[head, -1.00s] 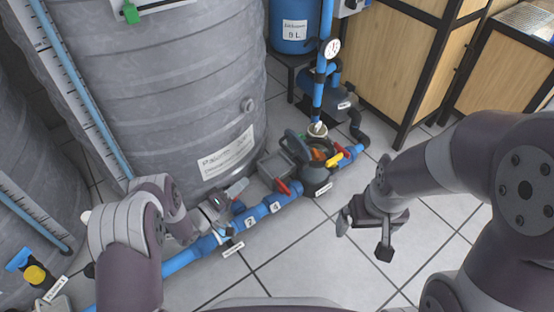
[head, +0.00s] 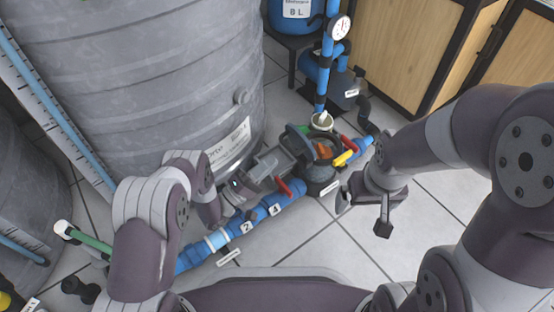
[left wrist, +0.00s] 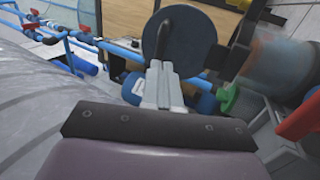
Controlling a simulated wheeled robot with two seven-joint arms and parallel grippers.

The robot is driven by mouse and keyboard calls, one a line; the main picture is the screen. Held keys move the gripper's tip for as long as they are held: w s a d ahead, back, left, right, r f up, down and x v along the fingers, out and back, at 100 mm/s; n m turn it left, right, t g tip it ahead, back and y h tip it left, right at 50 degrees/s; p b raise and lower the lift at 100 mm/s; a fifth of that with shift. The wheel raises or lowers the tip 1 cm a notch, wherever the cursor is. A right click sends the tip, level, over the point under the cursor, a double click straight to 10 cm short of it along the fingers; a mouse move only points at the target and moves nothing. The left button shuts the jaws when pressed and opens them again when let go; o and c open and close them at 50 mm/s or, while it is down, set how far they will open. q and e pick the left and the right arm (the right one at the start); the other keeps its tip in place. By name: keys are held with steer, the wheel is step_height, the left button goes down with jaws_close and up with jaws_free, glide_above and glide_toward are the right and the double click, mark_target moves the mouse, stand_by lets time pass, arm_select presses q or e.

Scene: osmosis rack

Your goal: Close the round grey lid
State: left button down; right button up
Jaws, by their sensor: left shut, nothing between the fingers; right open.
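The round grey lid (head: 297,139) stands raised on the left side of a dark round housing (head: 318,172), whose open top shows orange inside. In the left wrist view a dark round disc, which looks like the lid (left wrist: 180,36), is just beyond my left fingertips. My left gripper (left wrist: 160,70) is shut and empty, close to the disc; I cannot tell whether it touches. In the head view its fingers are hard to make out beside the grey box. My right gripper (head: 362,212) is open and empty above the floor, right of the housing.
A large grey tank (head: 130,90) fills the left. A grey box (head: 268,165) and blue pipe (head: 258,222) adjoin the housing. A red handle (head: 348,144) and yellow handle (head: 345,158) lie to its right. A blue vertical pipe (head: 328,75) rises behind. Floor at lower right is clear.

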arm_select(q)
steer(key=shift+b+x, duration=0.6)
steer(key=shift+x, duration=0.65)
steer(key=shift+w+d+r, duration=0.25)
steer(key=shift+w+d, duration=0.05)
steer(key=shift+d, duration=0.1)
arm_select(e)
step_height(320, 180, down, 2)
steer(key=shift+f, duration=0.1)
